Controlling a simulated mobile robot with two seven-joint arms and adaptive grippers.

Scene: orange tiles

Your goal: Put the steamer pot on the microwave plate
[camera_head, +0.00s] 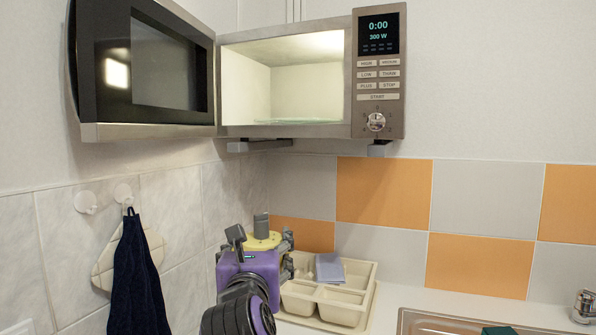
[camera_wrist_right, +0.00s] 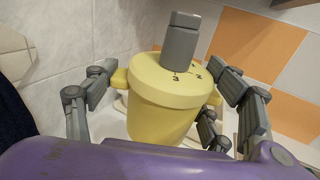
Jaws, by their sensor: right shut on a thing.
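The yellow steamer pot (camera_head: 262,243) with a grey knob on its lid is at my right gripper (camera_head: 262,238), low in the head view beside the left wall. In the right wrist view the pot (camera_wrist_right: 160,118) is upright, with the fingers of the gripper (camera_wrist_right: 166,82) closed on its two sides. I cannot tell whether its base touches the counter. The microwave plate (camera_head: 285,121) is a thin glass edge on the floor of the lit, open microwave (camera_head: 378,135), above and behind the pot. My left gripper is not in view.
The microwave door (camera_head: 160,70) stands wide open to the left. A cream dish tray (camera_head: 340,312) with a grey-blue sponge (camera_head: 330,267) is right of the gripper. A metal sink (camera_head: 420,318) lies further right. A dark towel (camera_head: 137,275) hangs on the left wall.

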